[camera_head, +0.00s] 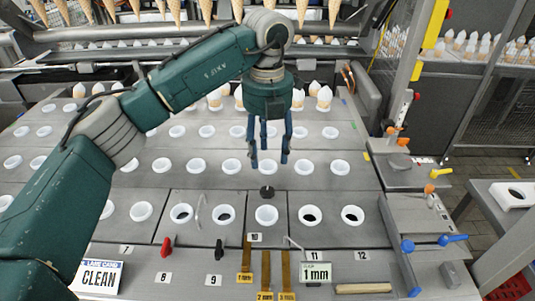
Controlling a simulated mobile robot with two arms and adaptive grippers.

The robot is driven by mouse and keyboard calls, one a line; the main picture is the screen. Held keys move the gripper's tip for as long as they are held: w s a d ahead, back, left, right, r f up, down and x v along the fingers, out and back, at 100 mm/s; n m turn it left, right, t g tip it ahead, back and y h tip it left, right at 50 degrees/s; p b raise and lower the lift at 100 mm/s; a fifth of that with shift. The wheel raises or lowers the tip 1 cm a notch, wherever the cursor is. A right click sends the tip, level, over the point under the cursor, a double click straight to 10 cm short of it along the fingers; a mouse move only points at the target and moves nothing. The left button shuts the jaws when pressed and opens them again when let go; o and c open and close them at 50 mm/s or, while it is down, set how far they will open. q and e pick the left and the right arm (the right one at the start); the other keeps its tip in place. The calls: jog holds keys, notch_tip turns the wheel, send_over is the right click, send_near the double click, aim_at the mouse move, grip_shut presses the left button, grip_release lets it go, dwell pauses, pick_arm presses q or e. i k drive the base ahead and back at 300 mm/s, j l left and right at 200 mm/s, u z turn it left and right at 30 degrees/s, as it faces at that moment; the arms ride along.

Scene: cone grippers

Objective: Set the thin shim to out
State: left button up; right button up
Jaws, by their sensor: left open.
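Several brass strips with yellow tags lie at the front edge of the plate. The leftmost strip, the thin shim (247,258), has a tag that seems to read 1 mm. Beside it are the 2 mm strip (265,270) and the 3 mm strip (286,270). A pale card (315,272) reading 1 mm stands to their right. My left gripper (269,162) points down with its fingers apart and empty, above and behind the strips. A black knob (267,192) is below it. My right gripper is not in view.
Rows of white cups (266,215) sit in the grey plate. A red knob (166,247), a black handle (219,250), a wooden stick (363,288) and a CLEAN card (98,277) are along the front. Blue clamps (408,246) stand at the right.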

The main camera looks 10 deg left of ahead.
aim_at(245, 276)
jog(key=k, duration=1.5)
